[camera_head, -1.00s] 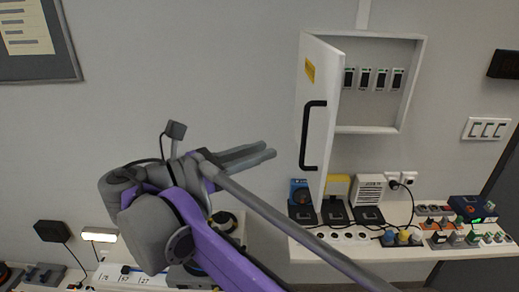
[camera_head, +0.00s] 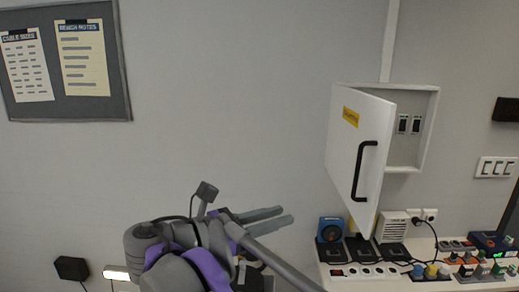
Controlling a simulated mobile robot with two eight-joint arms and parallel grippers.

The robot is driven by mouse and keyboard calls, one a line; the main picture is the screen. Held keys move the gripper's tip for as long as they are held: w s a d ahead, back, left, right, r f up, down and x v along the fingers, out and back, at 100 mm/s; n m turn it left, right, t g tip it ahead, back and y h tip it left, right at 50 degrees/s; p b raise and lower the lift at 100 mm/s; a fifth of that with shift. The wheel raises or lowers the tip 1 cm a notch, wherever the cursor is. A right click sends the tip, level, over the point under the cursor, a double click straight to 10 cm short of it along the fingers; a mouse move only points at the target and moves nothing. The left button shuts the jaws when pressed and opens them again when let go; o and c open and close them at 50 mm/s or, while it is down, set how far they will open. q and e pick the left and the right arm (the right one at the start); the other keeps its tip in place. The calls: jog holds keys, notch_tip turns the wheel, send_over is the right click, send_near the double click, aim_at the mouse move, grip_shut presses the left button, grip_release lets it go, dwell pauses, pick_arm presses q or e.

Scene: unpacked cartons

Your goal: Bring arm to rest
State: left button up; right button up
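The cabinet door (camera_head: 350,135), with a black handle (camera_head: 362,170) and a yellow label, stands partly open. Two dark switches (camera_head: 409,124) show inside; the door hides the left part of the interior.
A shelf (camera_head: 345,284) at lower right carries a power strip, a blue device (camera_head: 330,230), a white box (camera_head: 391,227) and several small coloured parts. A noticeboard (camera_head: 122,60) hangs at upper left. A lit lamp (camera_head: 116,274) is at lower left. The wall between is bare.

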jog(key=s+d+f+m+g+y, duration=0.2)
jog(key=d+f+m+y, duration=0.15)
jog(key=d+f, duration=0.5)
jog(key=s+d+f+m+g+y, duration=0.2)
jog(key=d+f+m+y, duration=0.15)
jog(key=d+f, duration=0.5)
jog(key=s+f+m+y, duration=0.3)
jog(key=s+f+m, duration=0.3)
jog(key=f+m, duration=0.2)
jog(key=s+f+m+y, duration=0.4)
jog(key=s+f+m, duration=0.2)
jog(key=f, duration=0.5)
jog(key=m, duration=0.2)
jog(key=shift+s+a+f+m+t, duration=0.15)
jog(key=shift+a+f+m+t, duration=0.15)
jog(key=shift+a+f+t, duration=0.1)
